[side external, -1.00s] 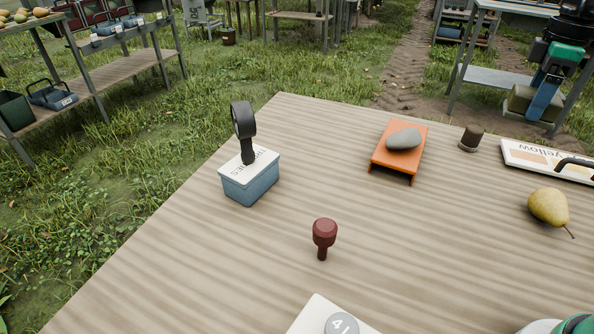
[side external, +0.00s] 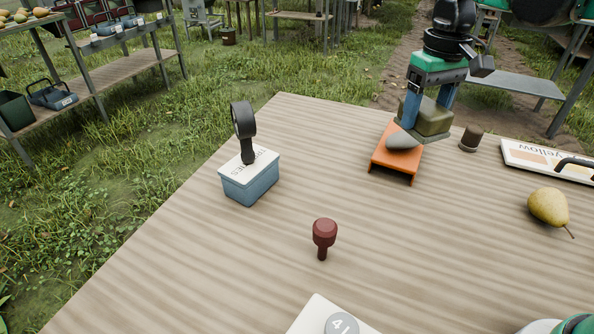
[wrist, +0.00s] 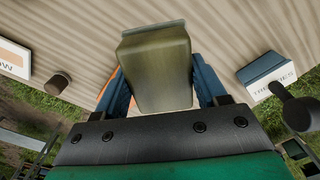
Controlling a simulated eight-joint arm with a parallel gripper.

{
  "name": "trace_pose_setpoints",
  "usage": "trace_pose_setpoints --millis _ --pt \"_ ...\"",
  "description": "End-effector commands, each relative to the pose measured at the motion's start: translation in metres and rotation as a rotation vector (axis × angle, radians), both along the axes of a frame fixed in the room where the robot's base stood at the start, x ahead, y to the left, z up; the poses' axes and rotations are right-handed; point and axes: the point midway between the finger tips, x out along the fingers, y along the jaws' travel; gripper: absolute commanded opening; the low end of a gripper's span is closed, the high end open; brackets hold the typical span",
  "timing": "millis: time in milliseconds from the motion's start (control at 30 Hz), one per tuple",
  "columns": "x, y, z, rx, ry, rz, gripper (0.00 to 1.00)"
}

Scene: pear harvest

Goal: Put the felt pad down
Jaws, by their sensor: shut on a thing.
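The felt pad (side external: 433,117) is an olive block with a flat, grey-green base. My gripper (side external: 428,108) is shut on it, with one blue finger on each side. In the side view it is at the far edge of the table, just behind the orange stand (side external: 390,160) and the grey stone (side external: 402,141) on it. Whether the pad's base touches anything is unclear. The wrist view shows the pad (wrist: 155,72) between the fingers, with slivers of orange beside it; it hides most of the stand and the stone.
A small brown cylinder (side external: 471,138) stands right of the stand. A white sign (side external: 535,158) and a pear (side external: 548,207) are farther right. A blue tin (side external: 250,185) with a black magnifier (side external: 243,130) is left. A maroon stamp (side external: 324,235) stands in front. Bare wood lies between them.

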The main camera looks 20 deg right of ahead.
Motion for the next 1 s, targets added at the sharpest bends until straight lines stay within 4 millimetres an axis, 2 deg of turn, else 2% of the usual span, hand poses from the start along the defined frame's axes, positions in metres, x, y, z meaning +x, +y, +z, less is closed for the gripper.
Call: trace_pose_setpoints --millis 267,367,467,567,700,800,1000 --pt "0.000 -0.001 0.000 0.000 0.000 0.001 0.12" --pt "-0.001 -0.008 0.001 0.000 0.000 0.020 0.12" --pt "-0.005 -0.028 0.005 0.000 0.000 0.083 0.12" --pt "-0.013 -0.059 0.010 0.000 0.000 0.189 0.12" --pt "-0.032 -0.104 0.018 0.000 0.001 0.363 0.12" --pt "-0.047 -0.129 0.023 -0.001 0.001 0.478 0.12" --pt "-0.068 -0.158 0.028 -0.001 0.001 0.629 0.12"
